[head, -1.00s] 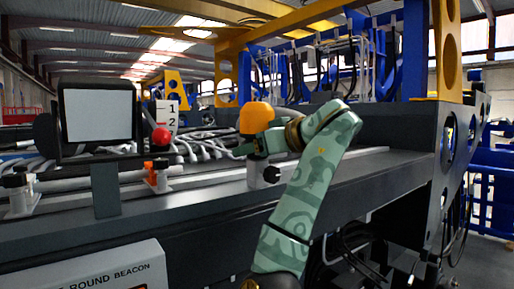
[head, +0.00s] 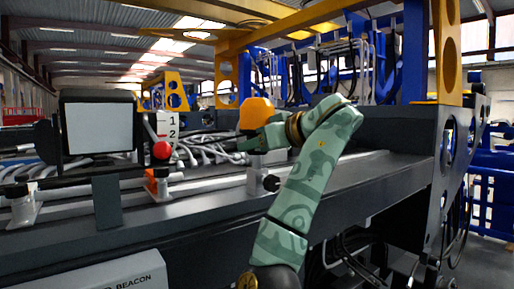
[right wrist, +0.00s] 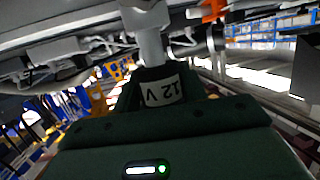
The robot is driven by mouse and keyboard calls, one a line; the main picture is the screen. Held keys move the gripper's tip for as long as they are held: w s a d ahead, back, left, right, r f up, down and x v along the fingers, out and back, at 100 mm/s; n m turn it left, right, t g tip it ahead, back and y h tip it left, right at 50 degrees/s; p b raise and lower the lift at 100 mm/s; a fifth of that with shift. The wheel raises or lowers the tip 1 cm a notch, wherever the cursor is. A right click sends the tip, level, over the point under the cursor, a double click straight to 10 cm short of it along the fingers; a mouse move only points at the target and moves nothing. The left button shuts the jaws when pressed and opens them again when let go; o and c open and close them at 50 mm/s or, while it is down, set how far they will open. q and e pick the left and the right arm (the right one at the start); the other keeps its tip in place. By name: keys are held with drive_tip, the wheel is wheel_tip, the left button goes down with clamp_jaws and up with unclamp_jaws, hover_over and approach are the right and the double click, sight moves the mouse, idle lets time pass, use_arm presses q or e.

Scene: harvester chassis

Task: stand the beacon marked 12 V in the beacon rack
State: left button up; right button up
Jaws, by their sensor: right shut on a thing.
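The beacon has an orange dome (head: 256,112) and stands upright in the head view. My right gripper (head: 262,138) is shut on it just below the dome, and the fingers hide most of its lower part. In the right wrist view a dark part bears a white label reading 12 V (right wrist: 162,91), upside down in the picture, with a grey post (right wrist: 150,42) above it. Below the gripper in the head view is a pale clamp with a black knob (head: 271,183). I cannot tell whether the beacon touches it. I cannot pick out the beacon rack. My left gripper is out of view.
A dark-framed square panel (head: 97,125) stands at left. A red ball knob (head: 161,150) is beside a plate marked 1 and 2 (head: 172,124). Hoses (head: 215,150) lie behind the rail. A box lettered BEACON (head: 130,275) is at lower left. Yellow and blue framework rises behind.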

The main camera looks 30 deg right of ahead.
sight(257, 121)
drive_tip(key=shift+r+p, duration=1.7)
drive_tip(key=shift+r, duration=1)
drive_tip(key=shift+f, duration=0.1)
